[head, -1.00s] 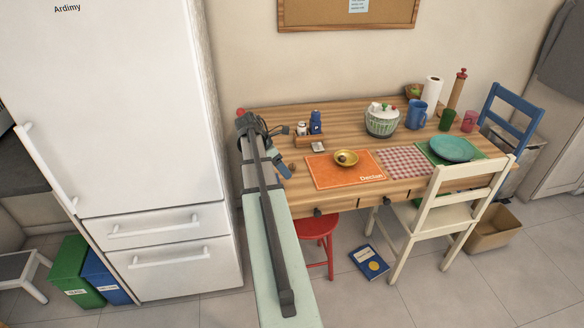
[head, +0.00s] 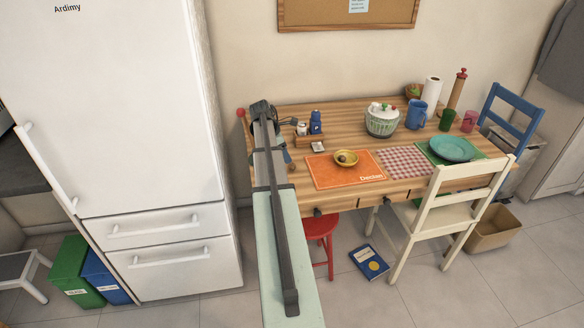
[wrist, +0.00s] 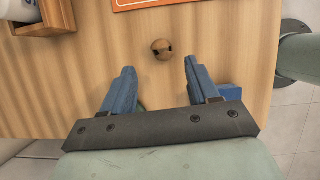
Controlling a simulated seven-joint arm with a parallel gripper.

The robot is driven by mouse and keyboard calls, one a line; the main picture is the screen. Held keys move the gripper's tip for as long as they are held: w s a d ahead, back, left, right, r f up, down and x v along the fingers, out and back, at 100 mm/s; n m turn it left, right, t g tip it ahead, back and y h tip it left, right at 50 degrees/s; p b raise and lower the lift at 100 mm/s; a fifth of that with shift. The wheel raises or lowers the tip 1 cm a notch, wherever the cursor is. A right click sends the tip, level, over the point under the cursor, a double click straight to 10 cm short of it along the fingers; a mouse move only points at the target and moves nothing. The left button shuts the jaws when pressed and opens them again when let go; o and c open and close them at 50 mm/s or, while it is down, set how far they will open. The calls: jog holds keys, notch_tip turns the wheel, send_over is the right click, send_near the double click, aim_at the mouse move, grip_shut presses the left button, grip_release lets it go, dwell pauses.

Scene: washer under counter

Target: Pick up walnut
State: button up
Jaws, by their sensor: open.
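A small round brown thing with dark marks, which looks like the walnut (wrist: 161,49), lies on the wooden table (wrist: 60,80). In the wrist view it sits just beyond my fingertips, near the midline between them. My gripper (wrist: 159,67) is open, with two blue fingers spread apart and nothing between them. In the head view my arm hides most of the gripper. A yellow bowl (head: 346,164) on the orange placemat (head: 325,175) has a brownish thing in it, too small to tell.
A wooden caddy (wrist: 50,20) stands at the upper left in the wrist view. The orange mat's edge (wrist: 135,4) lies beyond the walnut. A red stool (head: 320,226) and a cream chair (head: 440,205) stand at the table's front. The fridge (head: 120,110) is left.

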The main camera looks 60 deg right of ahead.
aim_at(291, 164)
jog(key=shift+s+x, duration=0.15)
jog(key=shift+x, duration=1.3)
jog(key=shift+s+x, duration=0.1)
jog(key=shift+x, duration=1.3)
grip_shut()
jog(key=shift+r, duration=0.2)
